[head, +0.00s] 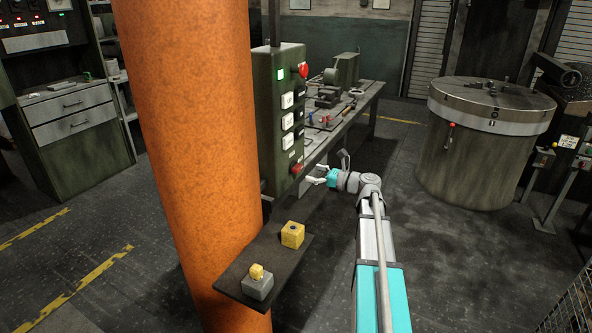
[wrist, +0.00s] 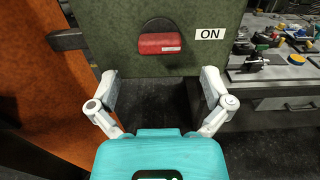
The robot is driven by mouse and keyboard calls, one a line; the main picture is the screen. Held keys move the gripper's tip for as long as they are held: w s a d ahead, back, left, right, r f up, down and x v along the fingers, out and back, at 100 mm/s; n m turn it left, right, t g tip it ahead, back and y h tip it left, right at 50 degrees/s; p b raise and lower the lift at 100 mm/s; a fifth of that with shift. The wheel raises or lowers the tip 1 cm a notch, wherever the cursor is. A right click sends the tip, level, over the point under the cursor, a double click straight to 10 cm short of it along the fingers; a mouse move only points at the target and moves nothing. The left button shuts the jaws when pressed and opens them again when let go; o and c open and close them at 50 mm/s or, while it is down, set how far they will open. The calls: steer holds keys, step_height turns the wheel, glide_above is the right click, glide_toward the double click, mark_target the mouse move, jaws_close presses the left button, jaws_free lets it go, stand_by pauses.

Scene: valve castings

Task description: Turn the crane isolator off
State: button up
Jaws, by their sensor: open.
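A dark green control box (head: 265,120) is mounted beside the orange column. In the wrist view, a red switch handle (wrist: 160,44) lies horizontal on a black round plate, low on the green panel. A white ON label (wrist: 210,33) is to its right. The small tag on the handle is unreadable. This looks like the lower red part (head: 297,168) of the box in the head view. My gripper (wrist: 159,76) is open and empty, its fingers spread wider than the handle. The fingertips appear just below the handle, apart from it; the exact gap cannot be told.
A second red knob (head: 301,70) sits at the box's top, with several white switches between. The orange column (head: 195,120) stands left. A workbench (head: 367,97) stands behind.

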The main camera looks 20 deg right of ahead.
mark_target(300, 169)
steer(key=shift+x, duration=2.9)
steer(key=shift+s, duration=0.1)
